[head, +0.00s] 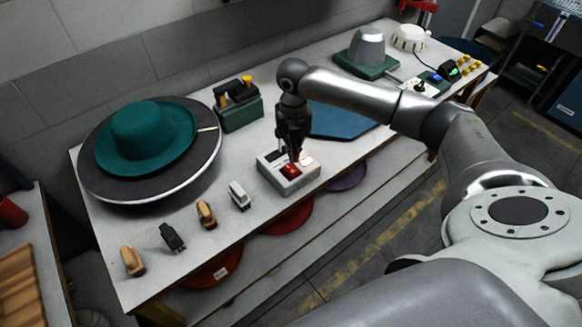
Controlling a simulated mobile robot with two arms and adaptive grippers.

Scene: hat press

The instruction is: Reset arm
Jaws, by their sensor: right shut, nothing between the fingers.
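My right arm reaches in from the right over the white workbench (250,218). My right gripper (293,158) points down and is shut and empty, right over the white button box (276,178) with its red button (290,170). I cannot tell whether the fingertips touch the button. The gripper hides part of the box. My left gripper is not in view. A teal hat (146,133) lies on a round dark plate (203,160) at the left end of the bench.
Several small brushes or blocks, such as a tan one (132,261), line the front edge. A green tool holder (240,113), a blue mat (335,122) and a grey hat form (366,50) stand farther back. Red discs (215,270) lie on a lower shelf.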

